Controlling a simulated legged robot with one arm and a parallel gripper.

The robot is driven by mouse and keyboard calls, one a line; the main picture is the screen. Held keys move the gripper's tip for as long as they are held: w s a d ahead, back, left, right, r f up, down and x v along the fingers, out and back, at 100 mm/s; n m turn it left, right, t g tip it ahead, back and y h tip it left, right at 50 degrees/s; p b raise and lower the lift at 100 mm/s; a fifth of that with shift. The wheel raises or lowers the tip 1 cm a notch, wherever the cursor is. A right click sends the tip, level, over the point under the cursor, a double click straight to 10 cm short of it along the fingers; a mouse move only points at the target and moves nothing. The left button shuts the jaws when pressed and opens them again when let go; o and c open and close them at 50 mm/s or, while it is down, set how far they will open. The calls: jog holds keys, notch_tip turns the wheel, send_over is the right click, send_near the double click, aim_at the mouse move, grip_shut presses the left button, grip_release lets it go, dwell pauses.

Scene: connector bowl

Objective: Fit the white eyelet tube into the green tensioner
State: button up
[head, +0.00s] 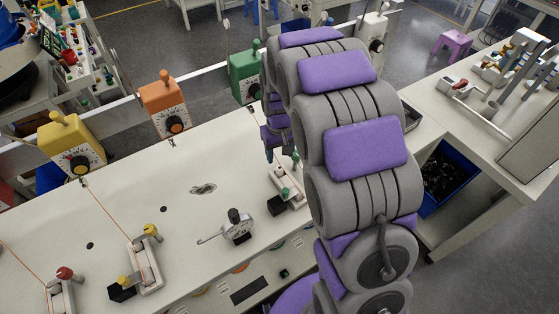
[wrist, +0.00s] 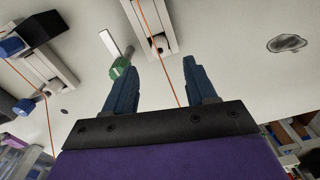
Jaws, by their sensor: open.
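The green tensioner (head: 244,76) stands on the rail at the back of the bench in the head view, partly hidden by my arm. My gripper (wrist: 160,63) is open in the wrist view. An orange thread runs between its two dark blue fingers, and nothing is held. A small pale round piece (wrist: 158,43) sits on a white fixture beyond the fingertips, where the thread passes; I cannot tell if it is the white eyelet tube. A green knob (wrist: 120,68) shows close to the left fingertip; contact is unclear.
Orange (head: 163,104), yellow (head: 70,146) and white (head: 374,32) tensioners stand along the same rail. A dial gauge (head: 238,226) and a green-knobbed fixture (head: 287,187) are on the bench. The bench middle is mostly clear. A blue bin (head: 447,180) sits under the right table.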

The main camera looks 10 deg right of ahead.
aim_at(280, 168)
notch_tip(280, 168, up, 9)
jog(key=p, duration=0.1)
jog(key=shift+r, duration=0.15)
jog(key=s+r+g, duration=0.1)
jog(key=s+r, duration=0.1)
jog(key=s, duration=1.5)
jog(key=s+r+m, duration=0.1)
jog(key=s+r, duration=0.2)
jog(key=s, duration=1.4)
jog(key=shift+m+g, duration=0.3)
jog(key=shift+g, duration=0.1)
jog(key=shift+r, duration=0.1)
